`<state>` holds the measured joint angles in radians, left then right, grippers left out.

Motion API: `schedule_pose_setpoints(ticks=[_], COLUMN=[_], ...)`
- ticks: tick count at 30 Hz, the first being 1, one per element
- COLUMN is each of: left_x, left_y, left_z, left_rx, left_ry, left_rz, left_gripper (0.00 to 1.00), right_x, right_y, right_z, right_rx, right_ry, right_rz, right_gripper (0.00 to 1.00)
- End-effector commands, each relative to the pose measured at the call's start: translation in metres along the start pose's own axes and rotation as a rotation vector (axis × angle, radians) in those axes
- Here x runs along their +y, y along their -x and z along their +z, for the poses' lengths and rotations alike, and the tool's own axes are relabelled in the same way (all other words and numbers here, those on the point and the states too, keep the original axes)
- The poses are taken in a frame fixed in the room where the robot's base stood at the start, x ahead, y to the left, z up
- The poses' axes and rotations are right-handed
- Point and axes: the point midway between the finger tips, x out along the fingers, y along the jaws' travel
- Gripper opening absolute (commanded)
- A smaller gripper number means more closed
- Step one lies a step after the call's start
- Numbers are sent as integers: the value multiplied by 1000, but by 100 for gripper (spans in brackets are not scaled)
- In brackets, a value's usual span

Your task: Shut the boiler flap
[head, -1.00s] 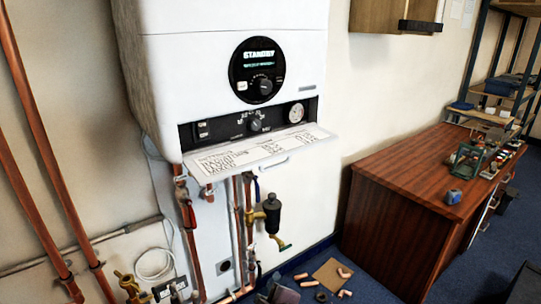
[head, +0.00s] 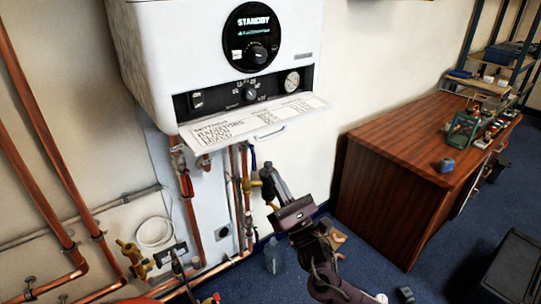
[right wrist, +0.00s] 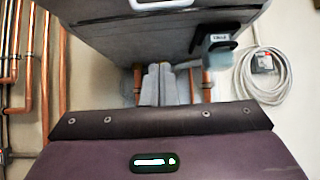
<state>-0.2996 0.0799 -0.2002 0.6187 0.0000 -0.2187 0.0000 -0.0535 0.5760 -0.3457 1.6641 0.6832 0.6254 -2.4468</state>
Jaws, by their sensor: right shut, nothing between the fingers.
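The white boiler (head: 185,60) hangs on the wall in the head view, its display reading STANDBY. Its flap (head: 290,108) is open, folded out and sloping slightly down below the control strip, with printed text on its upper face and a handle (head: 270,132) at its front edge. My right gripper (head: 268,170) is below the flap, pointing up, apart from it and in front of the pipes. In the right wrist view its two fingers (right wrist: 159,84) are together and empty. A grey panel with a pale handle (right wrist: 165,4) lies beyond them. My left gripper is out of view.
Copper pipes (head: 188,190) and a brass valve (head: 133,256) run under and left of the boiler. A wooden desk (head: 390,180) with small items stands at the right. A dark box (head: 510,270) sits on the blue floor.

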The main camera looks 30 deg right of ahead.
Motion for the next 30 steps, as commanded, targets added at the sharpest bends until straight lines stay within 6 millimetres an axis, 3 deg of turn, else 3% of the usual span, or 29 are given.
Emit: schedule_pose_setpoints(ticks=[18,24,30], left_x=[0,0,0], left_y=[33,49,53], left_z=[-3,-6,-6], left_rx=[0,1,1], left_ry=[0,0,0], left_rz=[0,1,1], left_gripper=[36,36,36], right_x=[0,0,0], right_y=[-103,-90,-85], right_z=[4,29,38], right_rx=[-1,2,1], right_ry=[-3,-3,-2], right_rz=[0,0,0], right_gripper=[0,0,0])
